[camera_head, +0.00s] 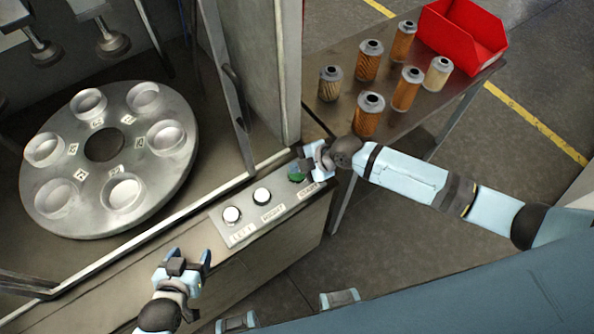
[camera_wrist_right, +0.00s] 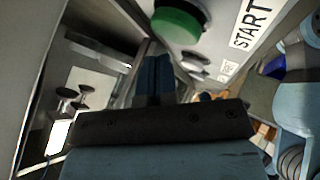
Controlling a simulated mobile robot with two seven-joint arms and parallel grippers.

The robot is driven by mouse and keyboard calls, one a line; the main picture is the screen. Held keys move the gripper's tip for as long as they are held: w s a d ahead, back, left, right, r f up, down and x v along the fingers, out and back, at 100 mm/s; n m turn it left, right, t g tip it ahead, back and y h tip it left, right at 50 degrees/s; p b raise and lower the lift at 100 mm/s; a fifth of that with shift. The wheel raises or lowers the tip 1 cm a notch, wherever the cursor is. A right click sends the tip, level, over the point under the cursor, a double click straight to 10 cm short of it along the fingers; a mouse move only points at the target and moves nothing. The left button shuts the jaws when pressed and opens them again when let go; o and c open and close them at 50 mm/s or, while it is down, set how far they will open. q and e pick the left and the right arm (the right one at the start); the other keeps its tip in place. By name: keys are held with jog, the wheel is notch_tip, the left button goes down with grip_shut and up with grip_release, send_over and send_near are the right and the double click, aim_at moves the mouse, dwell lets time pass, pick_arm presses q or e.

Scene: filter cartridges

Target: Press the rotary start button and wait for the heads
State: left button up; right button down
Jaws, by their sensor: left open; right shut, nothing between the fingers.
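The green start button (camera_head: 293,176) sits at the right end of the control panel, beside a label reading START in the right wrist view. It also shows at the top of that view (camera_wrist_right: 178,25). My right gripper (camera_head: 304,162) is shut and empty, right by the green button and partly covering it in the head view. In the wrist view its fingertips (camera_wrist_right: 154,72) appear below and left of the button, apart from it. My left gripper (camera_head: 188,260) is open and empty in front of the panel. The round rotary plate (camera_head: 105,143) holds several empty-looking cups.
Two white buttons (camera_head: 232,215) (camera_head: 262,196) share the panel. Press heads (camera_head: 112,42) hang at the upper left. A machine door frame (camera_head: 236,95) stands behind the panel. Several filter cartridges (camera_head: 366,115) and a red bin (camera_head: 463,35) stand on the side table.

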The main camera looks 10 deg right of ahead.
aim_at(298, 174)
pick_arm(q)
jog(key=shift+f+b, duration=0.35)
jog(key=shift+f, duration=0.25)
pick_arm(e)
jog(key=shift+f, duration=0.4)
jog(key=shift+f, duration=0.2)
pick_arm(q)
jog(key=shift+f+b, duration=0.5)
jog(key=shift+b, duration=0.05)
pick_arm(e)
jog(key=shift+f, duration=0.4)
pick_arm(q)
jog(key=shift+r, duration=0.1)
pick_arm(e)
jog(key=shift+r, duration=0.1)
pick_arm(q)
jog(key=shift+r+p, duration=0.65)
jog(key=shift+r, duration=0.1)
pick_arm(e)
jog(key=shift+r, duration=1)
pick_arm(q)
jog(key=shift+r+p, duration=0.35)
jog(key=shift+p, duration=0.25)
pick_arm(e)
jog(key=shift+r, duration=0.7)
pick_arm(q)
jog(key=shift+r+p, duration=1.2)
jog(key=shift+r, duration=0.15)
pick_arm(e)
jog(key=shift+r, duration=1.75)
